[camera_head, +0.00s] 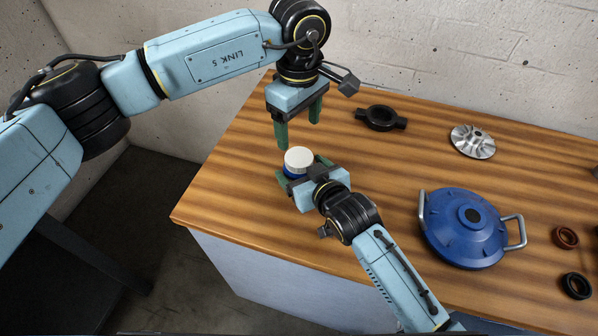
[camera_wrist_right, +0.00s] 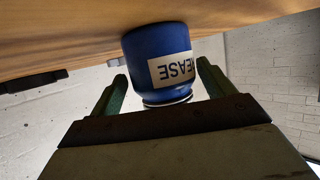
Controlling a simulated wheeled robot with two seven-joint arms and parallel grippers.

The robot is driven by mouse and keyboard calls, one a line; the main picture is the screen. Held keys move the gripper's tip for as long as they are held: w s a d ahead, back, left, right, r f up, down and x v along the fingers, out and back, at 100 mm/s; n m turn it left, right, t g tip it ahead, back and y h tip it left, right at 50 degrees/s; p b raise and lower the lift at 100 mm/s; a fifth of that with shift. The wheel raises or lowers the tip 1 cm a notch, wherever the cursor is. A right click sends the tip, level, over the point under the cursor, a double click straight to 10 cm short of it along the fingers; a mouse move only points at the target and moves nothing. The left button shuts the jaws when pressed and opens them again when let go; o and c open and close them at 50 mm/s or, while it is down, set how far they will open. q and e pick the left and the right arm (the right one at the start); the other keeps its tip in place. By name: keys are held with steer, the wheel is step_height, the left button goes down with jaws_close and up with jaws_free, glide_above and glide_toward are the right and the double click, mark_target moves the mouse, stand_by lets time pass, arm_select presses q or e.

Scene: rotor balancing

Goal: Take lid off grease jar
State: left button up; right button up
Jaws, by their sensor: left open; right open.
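The grease jar (camera_wrist_right: 155,48) is blue with a pale label and stands on the wooden table; the right wrist view shows it upside down. Its white lid (camera_head: 299,158) is on top of it in the head view. My right gripper (camera_wrist_right: 162,80) is open, with one green finger on each side of the jar; I cannot tell whether they touch it. In the head view the right gripper hides most of the jar's body. My left gripper (camera_head: 299,130) is open and empty, pointing down above the table, just behind and above the lid.
The wooden table (camera_head: 225,185) has its left edge near the jar. A brown ring (camera_head: 565,237) and a black ring (camera_head: 576,286) lie at far right.

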mark_target(300, 156)
steer(key=shift+w+a+f, duration=0.15)
steer(key=shift+w+a, duration=0.05)
steer(key=shift+w, duration=0.1)
steer(key=c, duration=1.7)
arm_select(q)
steer(key=m, duration=0.3)
steer(key=shift+d+m, duration=0.1)
steer(key=shift+m, duration=0.2)
arm_select(e)
jaws_close()
arm_select(q)
steer(key=m, duration=0.5)
steer(key=shift+w, duration=0.1)
steer(key=shift+f, duration=4)
